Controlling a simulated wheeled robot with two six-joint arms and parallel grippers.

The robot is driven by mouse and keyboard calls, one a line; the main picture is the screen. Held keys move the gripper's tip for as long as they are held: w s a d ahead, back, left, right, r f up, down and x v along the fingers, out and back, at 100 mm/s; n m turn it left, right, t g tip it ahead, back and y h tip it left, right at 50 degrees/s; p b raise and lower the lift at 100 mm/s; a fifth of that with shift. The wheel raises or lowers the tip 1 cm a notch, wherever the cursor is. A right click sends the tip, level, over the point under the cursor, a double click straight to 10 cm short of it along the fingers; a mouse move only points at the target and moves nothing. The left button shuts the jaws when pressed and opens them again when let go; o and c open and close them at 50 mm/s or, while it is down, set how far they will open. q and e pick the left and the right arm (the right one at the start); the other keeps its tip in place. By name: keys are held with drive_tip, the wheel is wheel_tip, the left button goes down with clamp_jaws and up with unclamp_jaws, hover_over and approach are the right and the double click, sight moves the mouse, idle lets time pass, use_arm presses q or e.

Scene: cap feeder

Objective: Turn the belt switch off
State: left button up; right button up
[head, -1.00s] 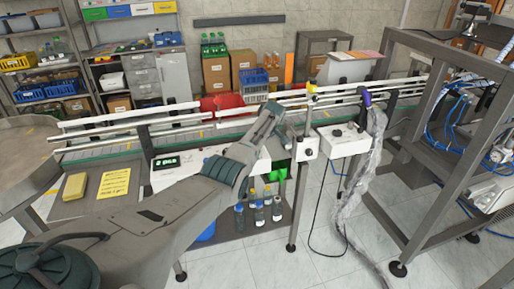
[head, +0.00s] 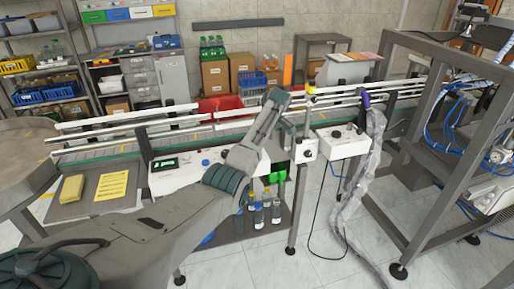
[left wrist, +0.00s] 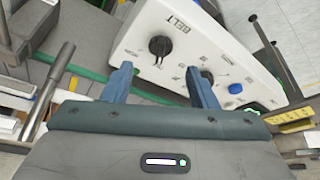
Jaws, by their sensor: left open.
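The white control panel (head: 165,182) is fixed at the front of the conveyor, partly hidden by my left arm in the head view. In the left wrist view the panel (left wrist: 135,35) carries a black rotary belt switch (left wrist: 160,45) beside the word BELT. I cannot tell its setting clearly. A second black knob (left wrist: 207,75) sits farther along, partly behind a finger. My left gripper (left wrist: 157,73) is open and empty, its blue fingers reaching toward the panel, with the belt switch beyond the gap between them. In the head view the gripper is mostly hidden by its own wrist.
A blue button (left wrist: 235,89) is on the panel beyond the second knob. The conveyor rails (head: 180,119) run behind the panel. A white box with a knob (head: 343,141) stands to the right, next to a wrapped hose (head: 362,165). A yellow note (head: 113,185) lies at left.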

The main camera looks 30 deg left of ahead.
use_arm(q)
drive_tip(key=b+v, duration=0.1)
drive_tip(key=v, duration=0.4)
drive_tip(key=shift+f, duration=0.1)
idle(0.3)
